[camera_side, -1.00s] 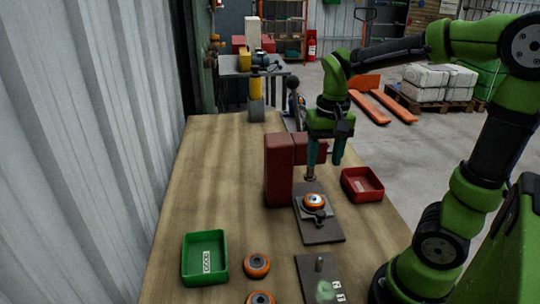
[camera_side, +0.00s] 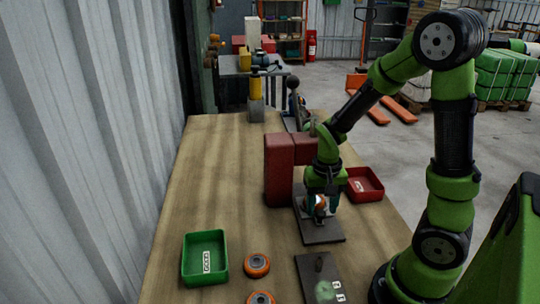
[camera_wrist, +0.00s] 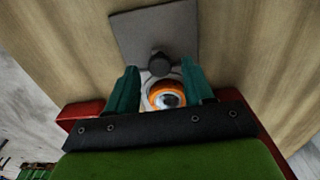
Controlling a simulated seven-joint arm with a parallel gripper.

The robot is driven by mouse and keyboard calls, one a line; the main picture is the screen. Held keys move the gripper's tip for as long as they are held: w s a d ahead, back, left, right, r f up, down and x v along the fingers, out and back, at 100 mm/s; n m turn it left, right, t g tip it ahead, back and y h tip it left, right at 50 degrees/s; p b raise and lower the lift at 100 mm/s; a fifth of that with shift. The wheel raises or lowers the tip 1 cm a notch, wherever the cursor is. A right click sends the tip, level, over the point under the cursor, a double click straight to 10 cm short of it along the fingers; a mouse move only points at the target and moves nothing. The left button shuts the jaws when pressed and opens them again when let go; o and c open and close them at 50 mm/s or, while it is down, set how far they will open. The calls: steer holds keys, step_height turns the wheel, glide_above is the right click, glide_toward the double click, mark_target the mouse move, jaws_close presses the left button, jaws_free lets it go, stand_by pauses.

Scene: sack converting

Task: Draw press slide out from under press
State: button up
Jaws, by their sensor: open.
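The red press (camera_side: 278,170) stands on the table with a dark base plate (camera_side: 325,232) reaching out in front. The press slide shows in the wrist view as a dark round knob (camera_wrist: 160,64) with a pale part behind it. An orange-rimmed wheel (camera_wrist: 166,95) sits on the slide. My gripper (camera_side: 318,207) is low over the base plate, at the slide. In the wrist view my gripper (camera_wrist: 162,78) is open, its teal fingers on either side of the knob and wheel, with gaps visible. In the side view my gripper hides most of the slide and wheel.
A red tray (camera_side: 364,186) is right of the press. A green bin (camera_side: 205,233) stands front left, with two orange wheels (camera_side: 257,265) (camera_side: 261,298) beside it. A second dark plate with a post (camera_side: 318,278) lies nearer the camera. The table's left middle is clear.

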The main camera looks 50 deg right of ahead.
steer(key=shift+f, duration=0.75)
jaws_close()
